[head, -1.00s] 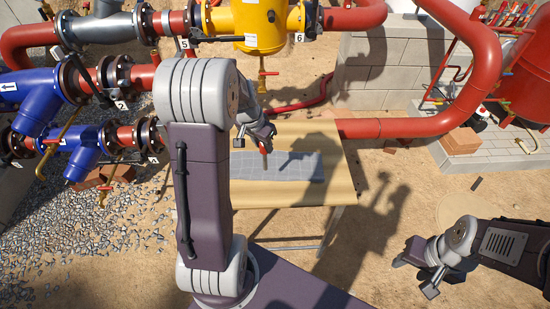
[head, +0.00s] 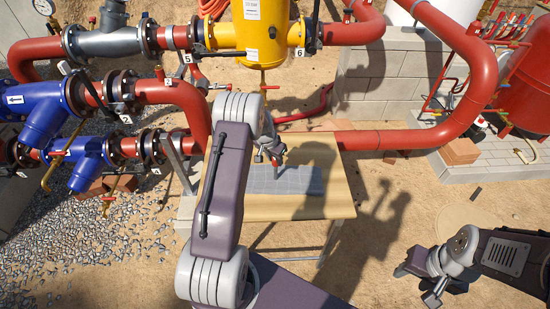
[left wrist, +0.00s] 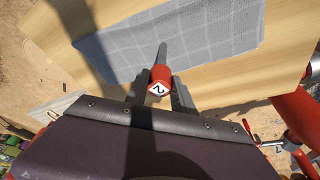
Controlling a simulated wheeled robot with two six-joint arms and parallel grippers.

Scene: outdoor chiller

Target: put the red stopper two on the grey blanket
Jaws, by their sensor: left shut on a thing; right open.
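The red stopper two (left wrist: 160,78) has a white tag marked 2 and a grey stem, and it is between the fingers of my left gripper (left wrist: 160,92) in the left wrist view. My left gripper (head: 274,157) is shut on it, over the table in the head view, where the stopper is small. The grey blanket (head: 300,182) is a checked cloth lying flat on the wooden table; it also shows in the left wrist view (left wrist: 205,40). The stopper appears over the blanket's edge; I cannot tell its height. My right gripper (head: 420,282) is open and empty at the lower right, away from the table.
The wooden table (head: 335,200) has bare board around the blanket. Red pipes (head: 400,138) run behind it, with blue valves (head: 85,160) to the left and a yellow vessel (head: 262,35) behind. Bricks (head: 460,152) lie at the right.

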